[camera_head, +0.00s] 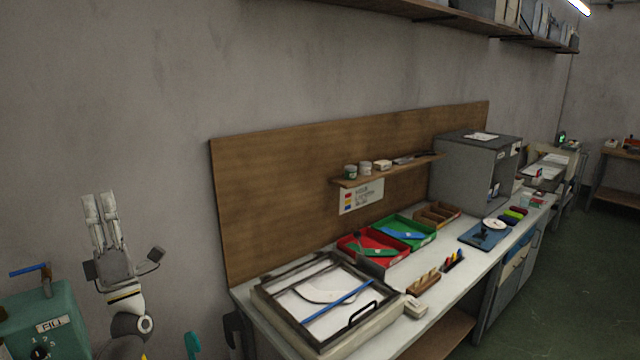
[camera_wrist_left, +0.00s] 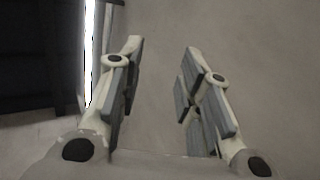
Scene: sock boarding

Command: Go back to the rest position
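My left gripper (camera_head: 98,196) is raised at the left of the head view, in front of the bare grey wall, fingers pointing up. It is apart from the workbench (camera_head: 447,316). In the left wrist view the two fingers of my left gripper (camera_wrist_left: 164,46) stand apart with nothing between them, so it is open and empty. Behind them are plain wall and a dark shape with a bright strip at the left. My right gripper is in neither view.
A green box (camera_head: 45,325) with a label stands near my left arm. The workbench holds a framed screen (camera_head: 270,292), a red tray (camera_head: 350,246), a green tray (camera_head: 428,238) and a grey cabinet (camera_head: 463,170). A shelf (camera_head: 440,15) runs above. Green floor (camera_head: 590,290) is clear at the right.

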